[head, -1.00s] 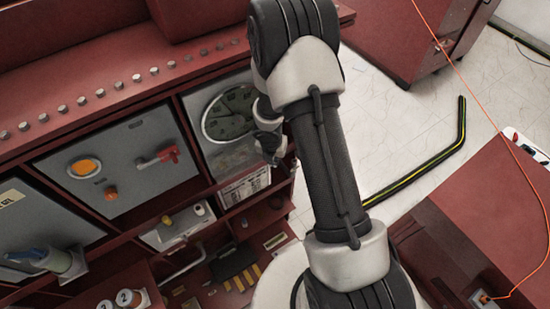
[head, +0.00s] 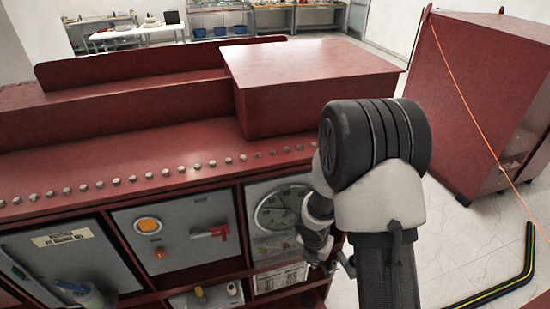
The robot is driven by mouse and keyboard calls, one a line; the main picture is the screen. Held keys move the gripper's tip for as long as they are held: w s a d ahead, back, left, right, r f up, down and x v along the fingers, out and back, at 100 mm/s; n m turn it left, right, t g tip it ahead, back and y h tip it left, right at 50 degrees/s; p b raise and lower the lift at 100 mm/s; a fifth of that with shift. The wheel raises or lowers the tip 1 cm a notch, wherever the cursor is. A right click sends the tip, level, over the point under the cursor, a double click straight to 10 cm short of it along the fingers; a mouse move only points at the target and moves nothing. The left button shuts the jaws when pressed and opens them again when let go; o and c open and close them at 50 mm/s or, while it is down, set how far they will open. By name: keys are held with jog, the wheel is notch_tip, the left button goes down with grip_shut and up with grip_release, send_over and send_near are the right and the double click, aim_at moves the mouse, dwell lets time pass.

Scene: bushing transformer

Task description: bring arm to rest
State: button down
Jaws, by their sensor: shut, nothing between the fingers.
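My arm rises from the bottom of the head view, with a dark link, a pale elbow and a large black ribbed joint. Its wrist hangs to the left of that joint, in front of the right end of the red cabinet (head: 150,165). My gripper (head: 345,266) is small in the picture, below the wrist and partly hidden by the arm. It is shut and empty. The round gauge (head: 272,207) is just left of the wrist, and the wrist overlaps the edge of its panel. I cannot tell whether anything touches.
Left of the gauge are a red switch handle (head: 212,232) and an orange lamp (head: 148,226). A red box (head: 310,75) stands on the cabinet top. Another red cabinet (head: 480,95) with an orange cable stands at right. Pale floor (head: 450,245) lies between, with a black-yellow strip (head: 500,285).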

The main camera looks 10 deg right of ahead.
jog(key=s+d+r+m+t+h+b, duration=0.15)
jog(key=s+r+m+b, duration=0.45)
jog(key=m+b, duration=1.05)
jog(key=s+a+f+m+y+b, duration=0.1)
jog(key=s+a+f+m+b, duration=0.1)
jog(key=s+m+b, duration=0.4)
jog(key=s+a+f+m+y+b, duration=0.2)
jog(key=s+f+m+b, duration=0.3)
jog(key=s+b, duration=0.5)
jog(key=shift+s+a+f+m+t, duration=0.25)
jog(key=shift+a+m+t, duration=0.2)
jog(key=shift+a, duration=0.4)
jog(key=c, duration=2.3)
grip_release()
jog(key=shift+w, duration=0.1)
